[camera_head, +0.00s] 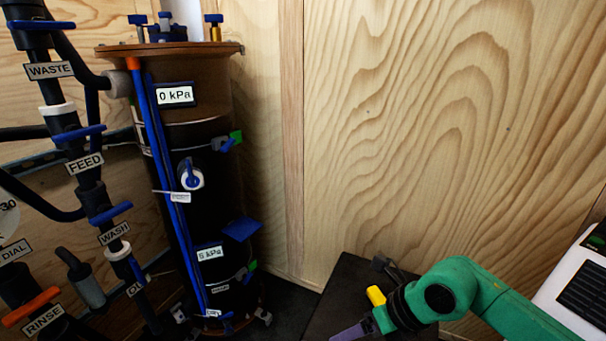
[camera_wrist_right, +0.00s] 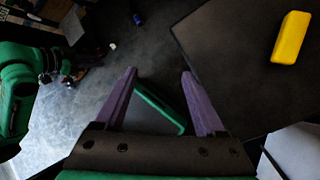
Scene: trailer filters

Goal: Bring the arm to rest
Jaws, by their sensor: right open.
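My right arm, green, comes in from the lower right in the head view. Its purple gripper (camera_head: 352,332) is partly cut off by the bottom edge. In the right wrist view the two purple fingers of this gripper (camera_wrist_right: 158,74) stand apart with nothing held between them. A long green piece (camera_wrist_right: 162,108) shows beyond the fingers; I cannot tell what it belongs to. At the left of that view is another green arm of mine, with a small, dark end (camera_wrist_right: 75,72) whose jaws are unclear. It does not show in the head view.
A yellow block (camera_wrist_right: 290,37) lies on a dark top (camera_wrist_right: 222,40), apart from my fingers. A tall filter column (camera_head: 205,105) and black pipes with blue valve handles (camera_head: 78,133) stand at left. A laptop-like device (camera_head: 585,285) is at right. Plywood walls (camera_head: 440,120) close the back.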

